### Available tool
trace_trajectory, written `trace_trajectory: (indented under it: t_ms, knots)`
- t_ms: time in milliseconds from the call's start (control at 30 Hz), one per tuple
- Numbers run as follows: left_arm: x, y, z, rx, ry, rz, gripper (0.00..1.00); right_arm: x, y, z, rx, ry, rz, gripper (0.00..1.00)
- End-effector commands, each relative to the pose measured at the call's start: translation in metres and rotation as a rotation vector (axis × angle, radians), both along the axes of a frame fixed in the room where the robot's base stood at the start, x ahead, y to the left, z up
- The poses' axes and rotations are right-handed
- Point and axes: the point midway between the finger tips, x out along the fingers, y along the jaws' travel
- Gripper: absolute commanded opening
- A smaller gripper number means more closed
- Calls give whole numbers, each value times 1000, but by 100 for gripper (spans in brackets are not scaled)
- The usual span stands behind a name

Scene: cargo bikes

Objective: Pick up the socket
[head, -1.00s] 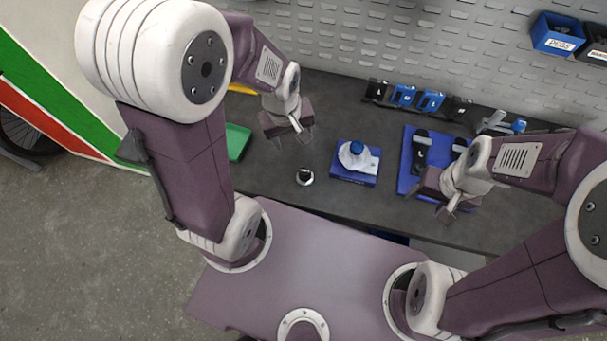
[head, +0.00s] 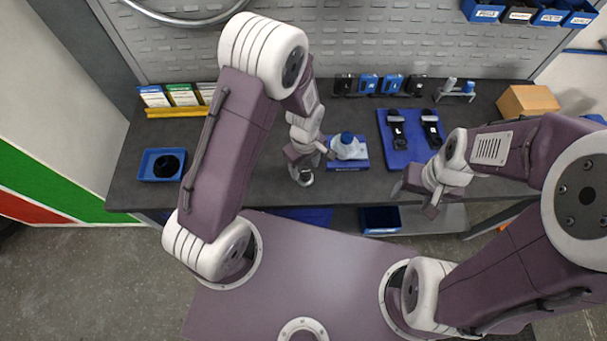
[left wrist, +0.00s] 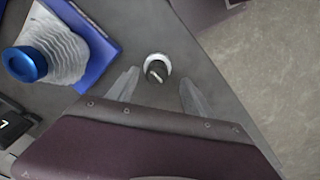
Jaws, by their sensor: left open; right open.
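The socket (head: 306,180) is a small, shiny, round metal piece with a dark centre, standing on the dark workbench in front of my left gripper (head: 314,158). In the left wrist view the socket (left wrist: 157,66) lies just beyond and between the two fingertips of my left gripper (left wrist: 158,84). That gripper is open with nothing between its fingers. In the head view it partly covers the socket's upper edge. My right gripper (head: 420,195) is open and empty over the bench's front edge, well right of the socket.
A blue mat (head: 411,155) with black tools lies further right. A blue bin (head: 162,164) sits at the left. The bench left of the socket is mostly clear.

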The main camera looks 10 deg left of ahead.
Motion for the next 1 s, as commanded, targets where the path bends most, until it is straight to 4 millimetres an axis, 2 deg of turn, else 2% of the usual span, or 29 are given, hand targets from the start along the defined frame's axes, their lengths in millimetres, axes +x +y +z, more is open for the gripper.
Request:
trace_trajectory:
  t_ms: [200,300,567,600,767,800,1000]
  knots:
    - [1,5,-30,2,5,0,59,0,0,12,0,0,0,61]
    - [2,4,-46,0,4,-1,59,0,0,12,0,0,0,61]
    - [3,4,-51,0,0,0,59,0,0,12,0,0,0,61]
    - [3,4,-51,0,0,0,54,0,0,12,0,0,0,61]
    - [3,4,-51,0,0,0,9,0,0,12,0,0,0,61]
    - [3,4,-51,0,0,0,4,0,0,12,0,0,0,61]
    - [3,4,-51,0,0,0,4,0,0,11,0,0,0,61]
